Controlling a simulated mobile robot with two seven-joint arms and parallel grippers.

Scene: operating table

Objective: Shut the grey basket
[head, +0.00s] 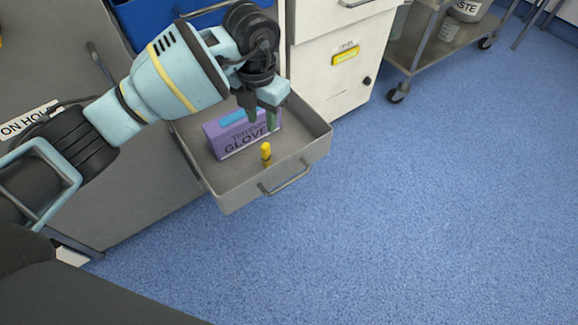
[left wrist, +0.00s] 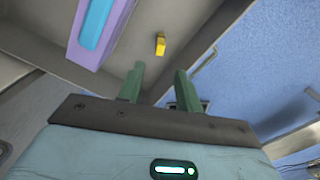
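The grey basket (head: 240,193) is a drawer-like tray pulled out from the grey cabinet, with a bar handle (head: 287,179) on its front wall. It holds a purple glove box (head: 238,138) and a small yellow-topped item (head: 266,150). My left gripper (head: 262,117) is over the basket, by the glove box. In the left wrist view its two green fingers (left wrist: 160,84) are apart with nothing between them. The yellow item (left wrist: 160,44) and the handle (left wrist: 206,58) show beyond the fingertips. My right gripper is not in view.
The grey cabinet (head: 155,200) stands behind and left of the basket. A white drawer unit (head: 325,85) stands close to its right, and a wheeled trolley (head: 425,50) stands farther right. The blue floor (head: 420,220) in front of the basket is clear.

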